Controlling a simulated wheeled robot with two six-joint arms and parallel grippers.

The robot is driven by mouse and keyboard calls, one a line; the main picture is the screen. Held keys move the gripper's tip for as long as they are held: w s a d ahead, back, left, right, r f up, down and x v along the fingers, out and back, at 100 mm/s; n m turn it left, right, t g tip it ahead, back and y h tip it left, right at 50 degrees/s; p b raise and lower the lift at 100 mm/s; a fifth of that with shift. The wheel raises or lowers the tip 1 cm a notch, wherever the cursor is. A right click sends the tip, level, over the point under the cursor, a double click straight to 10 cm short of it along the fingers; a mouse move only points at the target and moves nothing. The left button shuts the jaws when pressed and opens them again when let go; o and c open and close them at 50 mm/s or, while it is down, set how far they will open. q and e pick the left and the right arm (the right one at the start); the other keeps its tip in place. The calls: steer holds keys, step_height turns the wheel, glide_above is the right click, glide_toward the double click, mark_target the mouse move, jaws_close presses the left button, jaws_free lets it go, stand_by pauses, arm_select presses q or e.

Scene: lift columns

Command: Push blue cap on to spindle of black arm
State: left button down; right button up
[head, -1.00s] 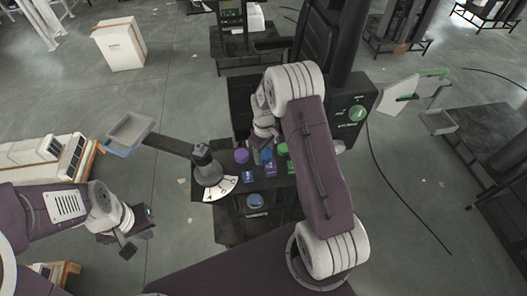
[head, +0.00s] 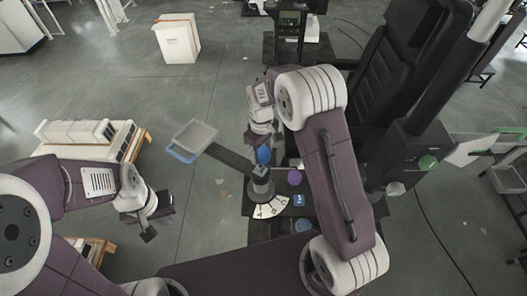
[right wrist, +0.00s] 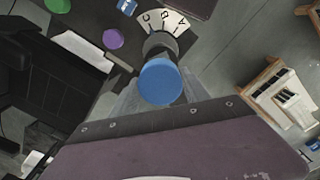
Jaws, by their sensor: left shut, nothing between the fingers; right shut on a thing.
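The black arm (head: 229,160) reaches from its upright spindle post (head: 261,178) to a pale tray. A lettered white dial (head: 270,208) fans out at the post's foot. My right gripper (head: 263,148) is shut on the blue cap (head: 264,156) and holds it at the top of the post. In the right wrist view the blue cap (right wrist: 161,82) covers part of the grey post (right wrist: 158,44). I cannot tell whether cap and spindle touch. My left gripper (head: 158,218) is shut and empty, off to the left.
A purple cap (head: 294,177) sits on the dark stand right of the post. It also shows in the right wrist view, with a green cap (right wrist: 58,5). The tray (head: 195,137) is at the arm's far end. A black padded seat back (head: 415,65) stands behind right.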

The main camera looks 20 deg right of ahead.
mark_target(261, 167)
steer(key=shift+w+a+f, duration=0.15)
steer(key=shift+f, duration=0.25)
steer(key=shift+w+a+f+b, duration=0.15)
steer(key=shift+f+b, duration=0.3)
steer(key=shift+w+a+f+b, duration=0.1)
steer(key=shift+w+f+b, duration=0.05)
steer(key=shift+f+b, duration=0.3)
steer(key=f+b, duration=0.3)
steer(key=shift+s+d, duration=0.25)
steer(key=shift+s, duration=0.05)
steer(key=shift+r, duration=0.2)
steer(key=shift+w+a+p, duration=0.15)
steer(key=shift+p, duration=0.15)
steer(key=shift+f, duration=0.15)
steer(key=shift+f, duration=0.35)
